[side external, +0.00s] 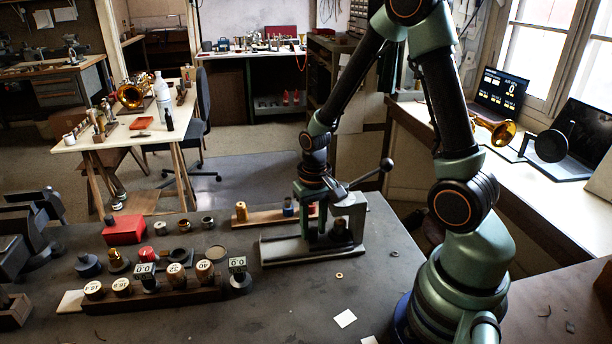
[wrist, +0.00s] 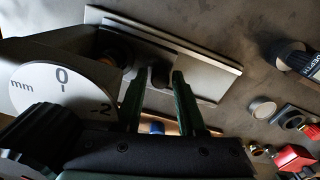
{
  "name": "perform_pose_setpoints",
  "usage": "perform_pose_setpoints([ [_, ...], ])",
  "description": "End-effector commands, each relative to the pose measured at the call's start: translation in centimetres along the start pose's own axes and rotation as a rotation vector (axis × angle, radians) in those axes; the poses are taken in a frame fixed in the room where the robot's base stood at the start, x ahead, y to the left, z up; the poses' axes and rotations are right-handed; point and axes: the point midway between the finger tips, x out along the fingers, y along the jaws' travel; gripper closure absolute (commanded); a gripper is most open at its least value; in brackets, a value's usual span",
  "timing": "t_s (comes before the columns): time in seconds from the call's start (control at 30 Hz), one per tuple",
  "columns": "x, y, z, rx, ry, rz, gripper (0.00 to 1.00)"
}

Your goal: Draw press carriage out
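The press (side external: 347,212) stands on the dark bench, with a grey frame and a lever ending in a dark ball (side external: 386,164). Its low base with the flat carriage (side external: 280,249) reaches left from the frame. In the wrist view the carriage is a pale grey slab (wrist: 205,78) with a dark upright grip (wrist: 159,76). My gripper (side external: 315,240) points down over the carriage, left of the press frame. In the wrist view its green fingers (wrist: 159,80) are apart, with the dark grip between their tips. Contact with the grip cannot be told.
A white dial marked mm (wrist: 62,88) is close to my gripper in the wrist view. A wooden strip with spools (side external: 265,216) lies behind the press. A rack of numbered plugs (side external: 160,294) and a red box (side external: 124,230) stand left. The bench front is mostly clear.

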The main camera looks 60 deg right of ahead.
Motion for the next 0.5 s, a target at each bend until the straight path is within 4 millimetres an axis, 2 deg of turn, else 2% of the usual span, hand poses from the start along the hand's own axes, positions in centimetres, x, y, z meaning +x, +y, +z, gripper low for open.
perform_pose_setpoints([
  [0.17, -0.02, 0.00, -0.02, 0.000, 0.000, 0.000, 0.61],
  [0.2, -0.02, 0.00, -0.02, 0.000, 0.000, 0.000, 0.76],
  [0.27, -0.03, 0.00, -0.02, 0.000, 0.000, 0.000, 0.99],
  [0.5, -0.04, 0.01, -0.02, 0.000, 0.000, 0.000, 1.00],
])
